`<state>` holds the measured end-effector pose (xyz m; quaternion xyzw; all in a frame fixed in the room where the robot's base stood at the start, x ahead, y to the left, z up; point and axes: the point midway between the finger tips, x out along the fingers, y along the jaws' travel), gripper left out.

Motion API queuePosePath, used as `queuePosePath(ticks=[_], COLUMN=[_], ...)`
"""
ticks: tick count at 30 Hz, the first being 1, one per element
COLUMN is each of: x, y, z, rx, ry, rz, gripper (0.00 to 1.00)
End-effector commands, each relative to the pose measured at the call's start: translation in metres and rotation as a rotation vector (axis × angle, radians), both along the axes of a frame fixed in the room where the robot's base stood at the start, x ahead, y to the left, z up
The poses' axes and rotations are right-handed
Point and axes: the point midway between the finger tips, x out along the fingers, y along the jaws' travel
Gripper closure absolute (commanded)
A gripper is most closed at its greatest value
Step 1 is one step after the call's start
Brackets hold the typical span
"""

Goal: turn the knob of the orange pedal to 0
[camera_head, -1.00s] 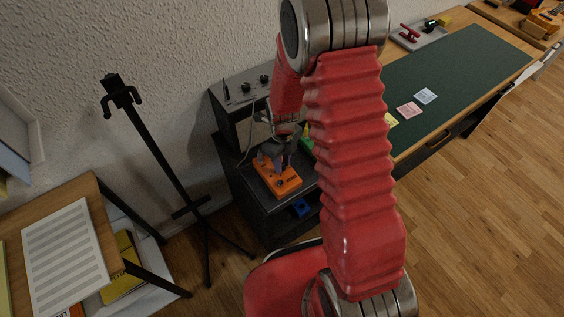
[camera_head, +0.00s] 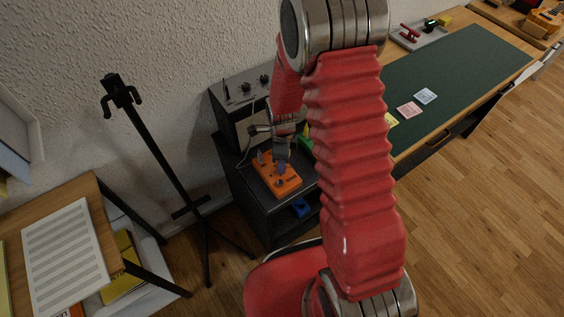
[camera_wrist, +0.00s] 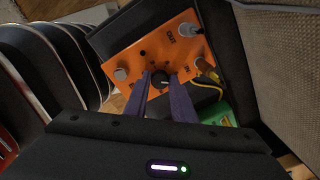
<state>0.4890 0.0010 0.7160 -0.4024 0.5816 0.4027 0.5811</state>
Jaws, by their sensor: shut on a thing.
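The orange pedal (camera_head: 288,186) lies on the dark cabinet top in the head view, below my gripper (camera_head: 281,166). In the wrist view the orange pedal (camera_wrist: 165,40) fills the upper middle, with labels by its jacks. Its black knob (camera_wrist: 160,78) sits between the two purple-grey fingertips of my gripper (camera_wrist: 159,82), which are shut on it. A light mark shows on the knob's right side; its exact setting is too small to read. A silver footswitch (camera_wrist: 121,74) stands at the pedal's left.
A grey plug and a yellow plug with a cable (camera_wrist: 208,70) are at the pedal's right. A green pedal (camera_wrist: 217,113) lies close by. The speaker (camera_head: 240,105) stands behind, and a black stand (camera_head: 160,150) is to the left.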

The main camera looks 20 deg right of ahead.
Motion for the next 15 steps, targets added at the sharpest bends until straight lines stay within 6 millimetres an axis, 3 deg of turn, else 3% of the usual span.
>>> queuePosePath(ticks=[15], x=[0.0006], y=[-0.0004], z=[0.0004], rx=[0.0], ry=[-0.002], rz=[0.488], gripper=[0.99])
